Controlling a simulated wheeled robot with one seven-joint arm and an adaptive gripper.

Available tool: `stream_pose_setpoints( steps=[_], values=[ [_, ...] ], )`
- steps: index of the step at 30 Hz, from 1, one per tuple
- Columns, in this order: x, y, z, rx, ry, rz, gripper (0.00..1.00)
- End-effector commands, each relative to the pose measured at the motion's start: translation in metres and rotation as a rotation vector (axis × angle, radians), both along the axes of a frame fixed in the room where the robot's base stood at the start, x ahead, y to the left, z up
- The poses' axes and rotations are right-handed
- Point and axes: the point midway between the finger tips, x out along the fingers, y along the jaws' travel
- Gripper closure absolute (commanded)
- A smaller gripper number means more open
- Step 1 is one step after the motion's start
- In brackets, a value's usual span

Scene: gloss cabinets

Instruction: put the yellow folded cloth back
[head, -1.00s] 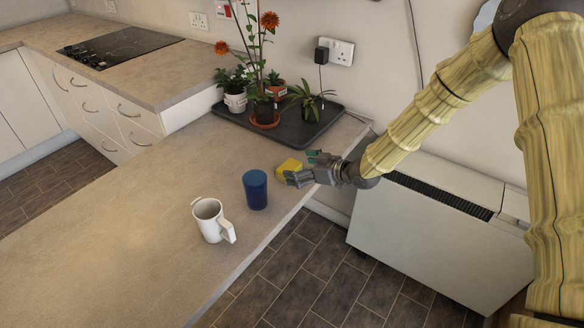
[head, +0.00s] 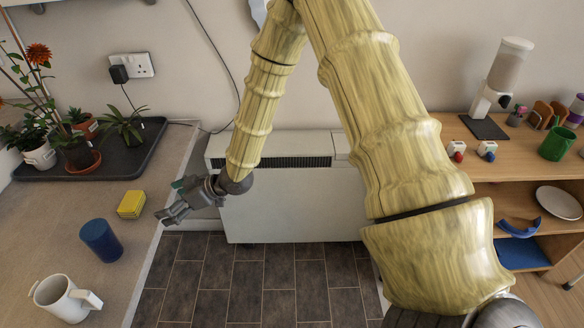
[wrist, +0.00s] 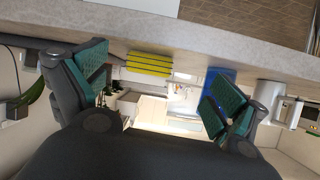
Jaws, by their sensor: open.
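The yellow folded cloth (head: 132,204) lies on the worktop near its right edge, just behind the blue cup. It also shows in the wrist view (wrist: 149,64), as a striped yellow stack between my fingers and farther off. My gripper (head: 172,208) is open and empty, beside the cloth on its right, at the worktop's edge. In the wrist view my gripper's two green-padded fingers (wrist: 155,88) are spread wide, with nothing between them touching.
A blue cup (head: 101,240) and a white mug (head: 66,298) stand on the worktop (head: 35,225) near the cloth. A black tray (head: 140,158) holds potted plants behind it. A white heater (head: 290,205) stands right of the worktop. A wooden shelf unit (head: 505,170) with various items is at the far right.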

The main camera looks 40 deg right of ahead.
Motion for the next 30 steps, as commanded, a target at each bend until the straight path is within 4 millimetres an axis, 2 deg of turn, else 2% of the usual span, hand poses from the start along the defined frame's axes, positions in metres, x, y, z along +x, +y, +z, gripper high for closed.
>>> stream_pose_setpoints(
  steps=[1, 5, 6, 8, 11, 12, 15, 18, 22, 25, 30],
  values=[
    [-0.020, -0.001, -0.029, -0.010, 0.072, -0.033, 0.03],
    [-0.081, -0.013, -0.105, -0.056, 0.282, -0.167, 0.03],
    [-0.102, -0.018, -0.127, -0.076, 0.347, -0.211, 0.03],
    [-0.137, -0.028, -0.157, -0.110, 0.441, -0.276, 0.03],
    [-0.198, -0.046, -0.199, -0.180, 0.591, -0.385, 0.03],
    [-0.224, -0.055, -0.213, -0.213, 0.648, -0.429, 0.03],
    [-0.289, -0.077, -0.241, -0.300, 0.779, -0.536, 0.03],
    [-0.347, -0.098, -0.256, -0.386, 0.884, -0.628, 0.03],
    [-0.399, -0.120, -0.262, -0.474, 0.969, -0.715, 0.03],
    [-0.419, -0.129, -0.263, -0.511, 1.000, -0.749, 0.03],
    [-0.427, -0.132, -0.263, -0.525, 1.012, -0.764, 0.03]
  ],
)
